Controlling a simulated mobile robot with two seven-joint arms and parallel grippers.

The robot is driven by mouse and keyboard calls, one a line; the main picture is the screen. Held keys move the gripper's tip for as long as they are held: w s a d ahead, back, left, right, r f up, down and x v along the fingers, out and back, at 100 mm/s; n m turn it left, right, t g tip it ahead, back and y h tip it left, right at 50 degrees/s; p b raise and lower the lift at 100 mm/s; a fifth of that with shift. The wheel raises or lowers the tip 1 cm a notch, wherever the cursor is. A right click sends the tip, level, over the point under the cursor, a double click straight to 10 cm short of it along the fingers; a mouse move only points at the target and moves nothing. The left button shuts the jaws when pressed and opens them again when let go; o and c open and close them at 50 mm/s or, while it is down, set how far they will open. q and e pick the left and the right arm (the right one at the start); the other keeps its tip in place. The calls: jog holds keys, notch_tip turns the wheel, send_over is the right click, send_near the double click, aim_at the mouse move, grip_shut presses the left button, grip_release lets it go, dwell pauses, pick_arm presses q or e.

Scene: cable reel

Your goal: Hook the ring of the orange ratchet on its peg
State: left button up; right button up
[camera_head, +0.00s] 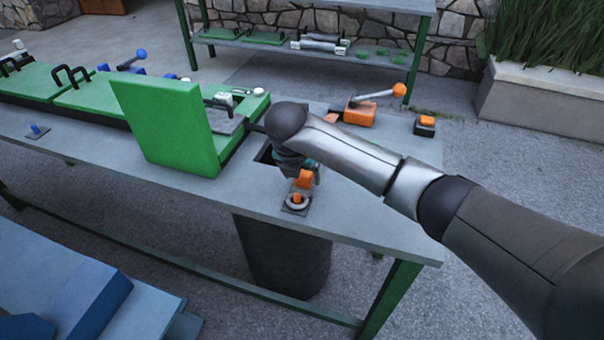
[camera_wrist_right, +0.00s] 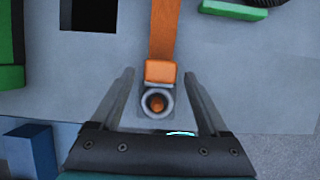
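The orange ratchet (camera_head: 359,113) has a lever and stands toward the far right of the table. An orange strap (camera_wrist_right: 163,30) runs to an orange block (camera_wrist_right: 160,71) with a grey ring (camera_wrist_right: 145,103) at its end; the ring also shows in the head view (camera_head: 288,205). The ring lies around an orange peg (camera_wrist_right: 157,103), which stands on a small dark plate at the near table edge in the head view. My right gripper (camera_wrist_right: 159,74) is open, its fingers on both sides of the block and ring, apart from them. My left gripper is out of view.
A green case with a raised lid (camera_head: 165,125) stands left of my right arm. A square opening (camera_wrist_right: 88,15) is in the table, with a dark bin (camera_head: 280,260) below. A small orange block on a black base (camera_head: 425,124) sits at the far right. The near right tabletop is clear.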

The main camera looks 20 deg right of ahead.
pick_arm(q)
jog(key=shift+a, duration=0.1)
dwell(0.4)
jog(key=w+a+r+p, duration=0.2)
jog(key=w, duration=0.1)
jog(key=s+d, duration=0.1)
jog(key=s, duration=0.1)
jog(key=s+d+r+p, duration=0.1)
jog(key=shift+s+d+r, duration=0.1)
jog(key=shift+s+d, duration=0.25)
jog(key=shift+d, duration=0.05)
pick_arm(e)
jog(key=v, duration=1.5)
jog(key=shift+r, duration=0.15)
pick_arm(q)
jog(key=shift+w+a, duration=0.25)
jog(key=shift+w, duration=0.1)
